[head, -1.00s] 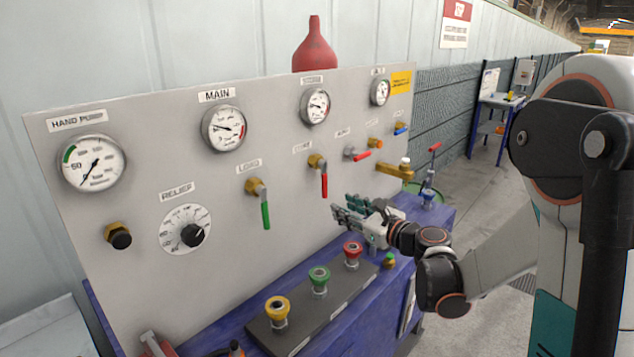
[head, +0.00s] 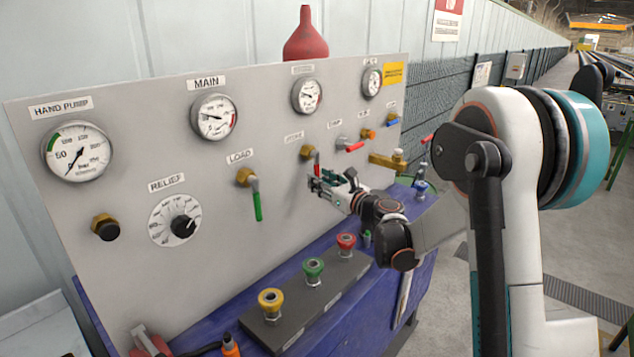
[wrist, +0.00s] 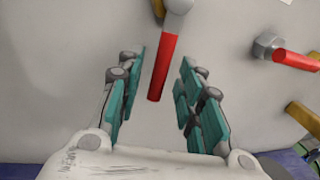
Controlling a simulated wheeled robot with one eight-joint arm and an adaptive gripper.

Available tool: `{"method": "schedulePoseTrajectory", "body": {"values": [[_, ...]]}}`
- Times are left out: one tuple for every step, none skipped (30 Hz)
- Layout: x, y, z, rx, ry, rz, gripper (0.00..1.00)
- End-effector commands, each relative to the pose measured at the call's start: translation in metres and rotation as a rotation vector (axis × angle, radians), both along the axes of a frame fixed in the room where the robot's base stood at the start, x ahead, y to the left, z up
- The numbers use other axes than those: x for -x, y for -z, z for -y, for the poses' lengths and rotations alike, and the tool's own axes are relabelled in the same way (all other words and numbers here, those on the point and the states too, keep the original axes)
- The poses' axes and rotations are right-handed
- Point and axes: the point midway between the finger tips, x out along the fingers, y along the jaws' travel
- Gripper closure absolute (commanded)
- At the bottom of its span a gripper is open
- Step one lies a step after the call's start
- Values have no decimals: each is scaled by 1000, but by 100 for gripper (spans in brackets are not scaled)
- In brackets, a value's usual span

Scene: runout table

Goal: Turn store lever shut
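The store lever (head: 317,161) is a red handle on a brass valve (head: 307,152), under a small label on the grey panel. It hangs downward, and its lower part is hidden behind my gripper in the head view. My gripper (head: 317,187) is at the panel by this handle. In the wrist view the red handle (wrist: 163,70) hangs between my gripper's two teal-padded fingers, with a visible gap on each side. The fingers are open and hold nothing.
To the left is the green load lever (head: 257,203), hanging down. To the right are another red lever (head: 350,147), a blue lever (head: 392,122) and a brass fitting (head: 387,161). Yellow, green and red couplings (head: 345,243) stand on the ledge below.

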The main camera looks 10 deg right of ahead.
Motion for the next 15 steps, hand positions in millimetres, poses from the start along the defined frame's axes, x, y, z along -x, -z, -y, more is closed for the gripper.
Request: {"method": "schedulePoseTrajectory", "body": {"values": [[-6,1,-3,0,-1,0,66],[-9,1,-5,0,-1,0,66],[-12,1,-6,0,-1,0,66],[-14,1,-7,0,-2,0,66],[-16,0,-8,0,-2,0,66],[-18,0,-9,0,-1,0,66],[-19,0,-9,0,-1,0,66],[-20,0,-10,0,-1,0,66],[-21,0,-10,0,-1,0,66],[-21,0,-10,0,0,0,66],[-21,0,-10,0,0,0,66],[-21,0,-10,0,0,0,66],[-21,0,-10,0,0,0,66],[-21,0,-10,0,0,0,66],[-21,0,-10,0,0,0,66]]}}
